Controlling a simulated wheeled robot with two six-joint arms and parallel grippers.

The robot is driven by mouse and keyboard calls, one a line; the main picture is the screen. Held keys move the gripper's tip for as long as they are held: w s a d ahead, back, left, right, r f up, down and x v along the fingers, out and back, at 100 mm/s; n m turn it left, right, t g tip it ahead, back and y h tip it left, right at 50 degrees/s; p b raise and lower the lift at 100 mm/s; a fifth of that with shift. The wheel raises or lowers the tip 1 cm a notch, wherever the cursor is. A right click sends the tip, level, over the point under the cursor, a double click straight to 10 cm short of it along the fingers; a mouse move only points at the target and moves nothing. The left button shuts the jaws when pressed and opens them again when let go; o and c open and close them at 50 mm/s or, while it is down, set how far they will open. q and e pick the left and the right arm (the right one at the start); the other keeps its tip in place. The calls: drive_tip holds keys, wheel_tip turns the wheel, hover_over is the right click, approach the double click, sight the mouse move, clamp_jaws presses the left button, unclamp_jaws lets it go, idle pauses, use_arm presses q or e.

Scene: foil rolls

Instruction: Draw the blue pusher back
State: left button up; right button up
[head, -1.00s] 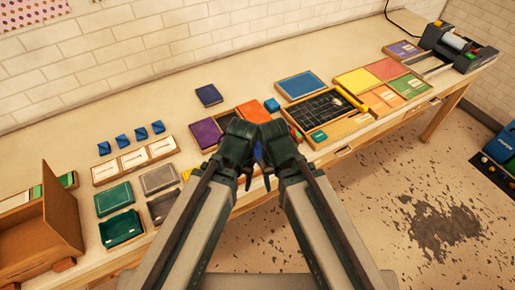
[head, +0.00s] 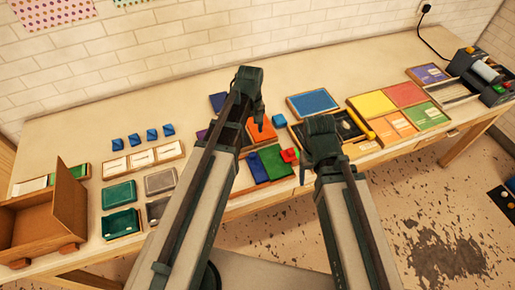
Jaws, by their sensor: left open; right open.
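A small blue block (head: 279,120) sits at the back edge of a tray with orange (head: 262,131), blue (head: 257,168) and green (head: 274,161) panels. A red piece (head: 289,155) lies at its right side. I cannot tell for certain which blue piece is the pusher. My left gripper (head: 257,122) is open above the orange panel, left of the small blue block, and its arm covers part of the tray. My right gripper (head: 310,172) is open, right of the red piece, and covers part of the dark tray behind it. Neither holds anything.
Several small blue pieces (head: 134,140) stand in a row on the left. An open cardboard box (head: 40,215) is at the far left. Colored panels (head: 405,95) and a machine (head: 482,75) are on the right. The table's back strip (head: 150,100) is clear.

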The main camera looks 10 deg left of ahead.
sight(252, 154)
use_arm(q)
drive_tip(key=shift+f, duration=0.15)
wheel_tip(252, 154, down, 14)
drive_tip(key=b, duration=1.3)
drive_tip(key=shift+r+b, duration=0.2)
drive_tip(key=shift+b, duration=0.2)
clamp_jaws()
idle(0.4)
